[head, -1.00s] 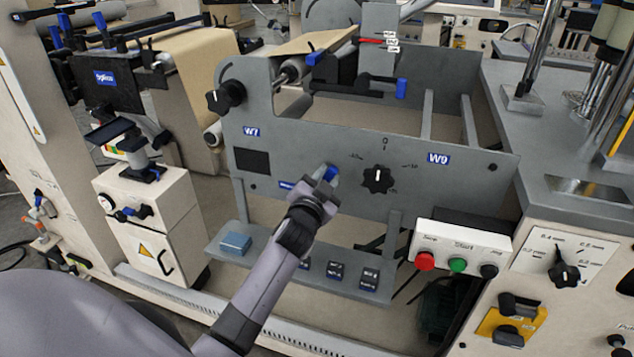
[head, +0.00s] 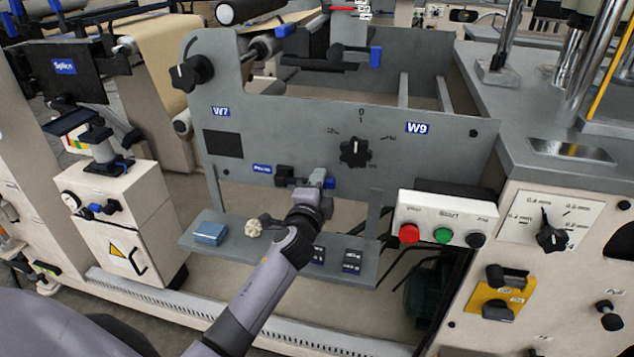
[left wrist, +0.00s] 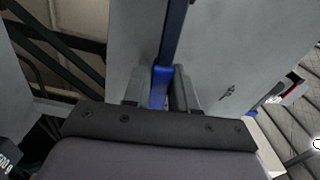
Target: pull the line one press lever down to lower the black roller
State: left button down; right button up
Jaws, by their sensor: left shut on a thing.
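The press lever (head: 330,183) shows as a blue end at the front face of the grey side panel, beside a black pivot block (head: 285,173) and a small blue label. My left gripper (head: 318,181) is shut on the lever and hides much of it. In the left wrist view, the blue lever (left wrist: 161,86) sits between the two grey fingers of the left gripper (left wrist: 160,94). A black roller (head: 252,9) with a pale end shows at the top edge, partly cut off. My right gripper is out of view.
A black knob (head: 355,152) is on the panel right of the lever. A button box (head: 445,220) stands to the right.

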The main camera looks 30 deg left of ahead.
pick_arm(q)
jog(key=shift+f+m, duration=0.65)
jog(key=shift+m, duration=0.05)
jog(key=shift+b, duration=0.3)
jog(key=c, duration=1)
grip_release()
jog(key=shift+f, duration=0.1)
jog(key=shift+s, duration=0.2)
jog(key=v, duration=0.7)
jog(key=shift+p, duration=0.4)
